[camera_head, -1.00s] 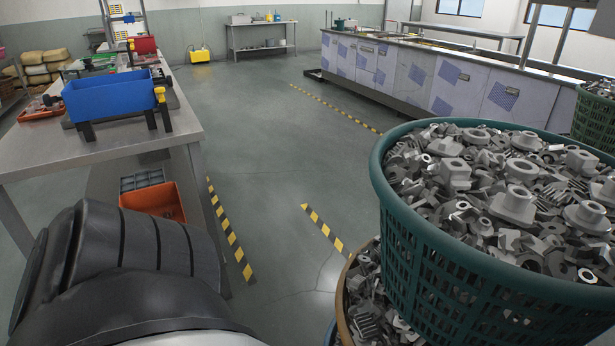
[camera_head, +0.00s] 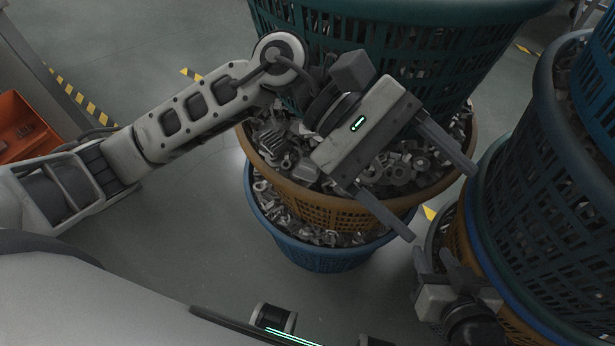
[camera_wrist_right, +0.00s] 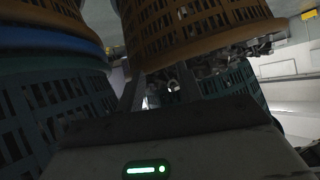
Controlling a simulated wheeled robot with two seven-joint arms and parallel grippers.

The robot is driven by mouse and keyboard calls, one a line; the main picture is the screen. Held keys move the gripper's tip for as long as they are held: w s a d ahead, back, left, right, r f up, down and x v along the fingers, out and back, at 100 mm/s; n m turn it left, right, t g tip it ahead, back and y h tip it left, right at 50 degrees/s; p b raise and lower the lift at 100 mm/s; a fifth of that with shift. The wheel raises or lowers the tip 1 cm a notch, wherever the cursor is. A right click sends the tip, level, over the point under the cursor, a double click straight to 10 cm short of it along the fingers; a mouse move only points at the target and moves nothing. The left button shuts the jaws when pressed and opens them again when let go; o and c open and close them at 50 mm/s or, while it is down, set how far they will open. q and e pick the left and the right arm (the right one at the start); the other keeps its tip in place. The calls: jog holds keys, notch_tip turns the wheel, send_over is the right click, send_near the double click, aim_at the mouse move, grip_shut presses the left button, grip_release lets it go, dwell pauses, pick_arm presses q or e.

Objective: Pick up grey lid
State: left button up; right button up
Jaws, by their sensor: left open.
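No grey lid can be made out in either view. My left gripper (camera_head: 442,203) is open and empty, its two fingers spread above the brown basket's right rim, pointing down and to the right. My right gripper (camera_head: 434,257) is low at the lower right, close to the stacked baskets. In the right wrist view its two fingers (camera_wrist_right: 160,90) stand apart with nothing clearly held between them; that view is dark.
A brown basket (camera_head: 300,197) of metal parts sits on a blue one (camera_head: 315,258), with a green basket (camera_head: 400,50) above. More stacked baskets (camera_head: 535,190) crowd the right. An orange bin (camera_head: 25,130) is at the left. Grey floor (camera_head: 190,235) is open at lower left.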

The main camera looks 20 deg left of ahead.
pick_arm(q)
jog(key=w+a+f+m+t+y, duration=0.2)
jog(key=w+a+f+m+y, duration=0.1)
jog(key=a+f+m+y, duration=0.15)
jog(key=m+t+y+b, duration=0.3)
jog(key=m+t+y, duration=0.15)
jog(key=y, duration=0.45)
send_near(308, 166)
jog(key=f, duration=0.1)
jog(key=f+t, duration=0.1)
jog(key=shift+s+a+f+b, duration=0.1)
jog(key=shift+a+f+b, duration=0.2)
jog(key=shift+f, duration=0.1)
jog(key=shift+d+f, duration=0.1)
jog(key=shift+f, duration=0.35)
jog(key=f, duration=0.5)
jog(key=shift+w+d, duration=0.15)
jog(key=shift+w, duration=0.1)
jog(key=c, duration=1.1)
